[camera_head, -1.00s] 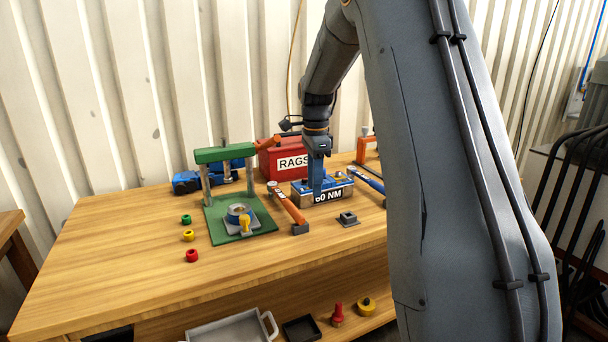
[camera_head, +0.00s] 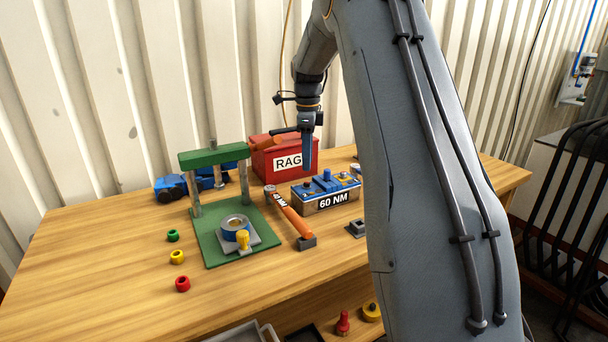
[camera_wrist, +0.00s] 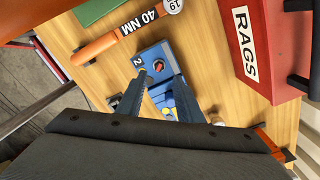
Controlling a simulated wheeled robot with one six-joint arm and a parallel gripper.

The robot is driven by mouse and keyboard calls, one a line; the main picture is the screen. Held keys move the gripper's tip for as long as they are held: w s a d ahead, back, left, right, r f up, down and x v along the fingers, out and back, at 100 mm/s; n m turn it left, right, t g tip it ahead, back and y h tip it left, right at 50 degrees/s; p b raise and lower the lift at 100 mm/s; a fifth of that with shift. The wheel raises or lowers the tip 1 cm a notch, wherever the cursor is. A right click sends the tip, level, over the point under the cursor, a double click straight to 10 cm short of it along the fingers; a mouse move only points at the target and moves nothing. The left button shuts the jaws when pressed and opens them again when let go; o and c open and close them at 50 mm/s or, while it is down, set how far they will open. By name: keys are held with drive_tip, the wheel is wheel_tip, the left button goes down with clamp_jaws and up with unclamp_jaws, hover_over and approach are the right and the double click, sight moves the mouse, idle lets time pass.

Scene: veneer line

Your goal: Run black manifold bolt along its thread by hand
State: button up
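The manifold block (camera_head: 331,196), blue on top with a "60 NM" label, stands on the bench right of centre in the head view. In the wrist view its blue top (camera_wrist: 147,56) shows a "2" and a round reddish-dark spot, with blue and yellow parts partly hidden by a finger. I cannot clearly pick out a black bolt on it. My gripper (camera_head: 307,165) hangs above and left of the block in the head view, apart from it. In the wrist view my gripper (camera_wrist: 157,84) has its fingers spread, with nothing visibly held between them.
An orange wrench (camera_head: 291,217) lies left of the block; it reads "40 NM" in the wrist view. A red RAGS box (camera_head: 268,163) stands behind. A green press frame (camera_head: 196,237) and coloured rings (camera_head: 177,257) are further left. The front left bench top (camera_head: 90,290) is clear.

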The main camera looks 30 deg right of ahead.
sight(307, 185)
drive_tip(key=shift+a+f+p, duration=0.1)
drive_tip(key=shift+f+p, duration=0.7)
drive_tip(key=shift+f, duration=2.6)
drive_tip(key=shift+c, duration=0.2)
clamp_jaws()
